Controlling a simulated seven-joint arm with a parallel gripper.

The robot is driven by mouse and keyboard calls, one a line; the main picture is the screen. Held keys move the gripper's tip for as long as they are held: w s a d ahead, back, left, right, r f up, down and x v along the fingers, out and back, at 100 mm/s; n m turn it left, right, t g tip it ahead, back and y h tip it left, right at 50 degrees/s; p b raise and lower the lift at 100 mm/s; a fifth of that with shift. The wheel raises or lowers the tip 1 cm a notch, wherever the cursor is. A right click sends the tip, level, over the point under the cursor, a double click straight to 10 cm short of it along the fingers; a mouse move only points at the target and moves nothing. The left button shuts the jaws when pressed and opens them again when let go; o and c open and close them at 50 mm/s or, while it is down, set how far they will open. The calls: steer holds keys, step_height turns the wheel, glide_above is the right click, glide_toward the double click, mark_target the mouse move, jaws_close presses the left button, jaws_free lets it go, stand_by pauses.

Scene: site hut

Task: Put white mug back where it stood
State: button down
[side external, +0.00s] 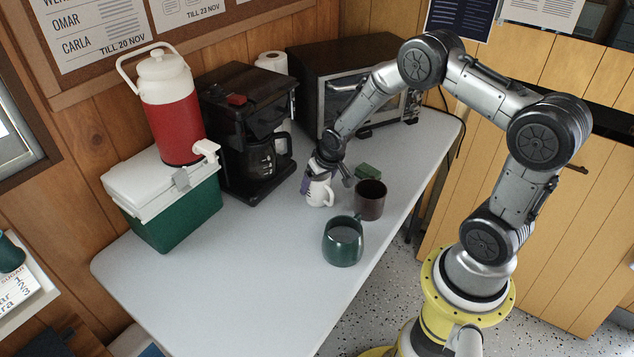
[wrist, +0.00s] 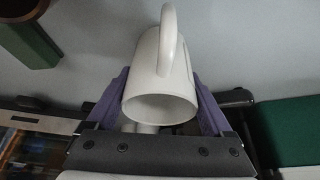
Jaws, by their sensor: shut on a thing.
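The white mug (side external: 320,193) is between the purple fingers of my gripper (side external: 319,181), which is shut on it, over the middle of the table in the side view. In the wrist view the mug (wrist: 162,85) sits between both fingers (wrist: 160,98), its open mouth toward the camera and its handle toward the top. Whether its base touches the table or hangs just above it, I cannot tell. No mark shows where it stood.
A dark brown mug (side external: 370,200) stands close on the right, with a green sponge (side external: 367,172) behind it. A dark green mug (side external: 343,241) stands nearer the front. The coffee maker (side external: 245,130), toaster oven (side external: 335,100) and cooler (side external: 165,205) line the back. The table's front left (side external: 230,280) is clear.

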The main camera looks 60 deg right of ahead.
jaws_free()
steer(key=shift+f, duration=0.15)
